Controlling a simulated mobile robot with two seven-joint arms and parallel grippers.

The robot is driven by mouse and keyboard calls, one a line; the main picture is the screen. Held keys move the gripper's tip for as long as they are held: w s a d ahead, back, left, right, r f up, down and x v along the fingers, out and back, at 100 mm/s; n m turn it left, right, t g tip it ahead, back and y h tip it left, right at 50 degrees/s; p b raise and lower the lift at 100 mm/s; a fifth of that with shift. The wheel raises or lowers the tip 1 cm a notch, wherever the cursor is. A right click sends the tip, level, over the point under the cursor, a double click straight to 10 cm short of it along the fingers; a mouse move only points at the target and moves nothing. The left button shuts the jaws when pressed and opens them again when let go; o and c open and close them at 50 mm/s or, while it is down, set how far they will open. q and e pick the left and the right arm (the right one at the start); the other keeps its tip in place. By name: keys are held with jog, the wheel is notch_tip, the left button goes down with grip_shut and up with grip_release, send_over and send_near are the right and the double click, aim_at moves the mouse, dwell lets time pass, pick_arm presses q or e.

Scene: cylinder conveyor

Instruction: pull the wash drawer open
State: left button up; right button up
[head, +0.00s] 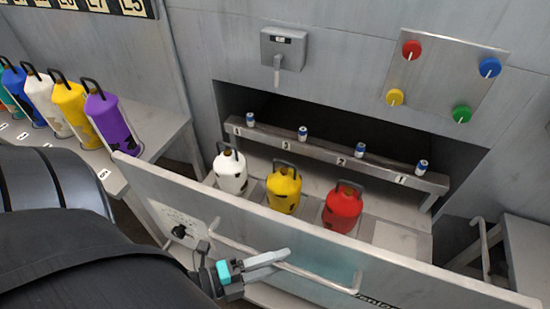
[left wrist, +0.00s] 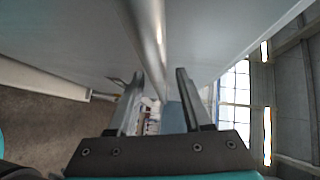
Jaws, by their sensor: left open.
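The wash drawer (head: 400,262) stands pulled out from the opening in the grey machine, its front panel tilted across the head view. A white, a yellow and a red cylinder stand inside it. A long metal bar handle (head: 313,274) runs along the drawer's front; it also shows in the left wrist view (left wrist: 148,30). My left gripper (head: 282,260) is open at this handle. In the left wrist view its two fingers (left wrist: 161,78) lie on either side of the bar, with gaps showing. My right gripper is not in view.
Several coloured cylinders (head: 112,122) stand on a side bench at the left. A numbered rack (head: 330,158) with small cans sits behind the drawer. A lever box (head: 284,50) and a panel with coloured knobs (head: 447,72) are on the wall above. Another bench (head: 527,245) stands at the right.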

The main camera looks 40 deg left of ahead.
pick_arm(q)
jog(key=b+v, duration=0.1)
jog(key=v, duration=1.4)
jog(key=shift+a+f, duration=0.1)
jog(key=shift+f, duration=0.05)
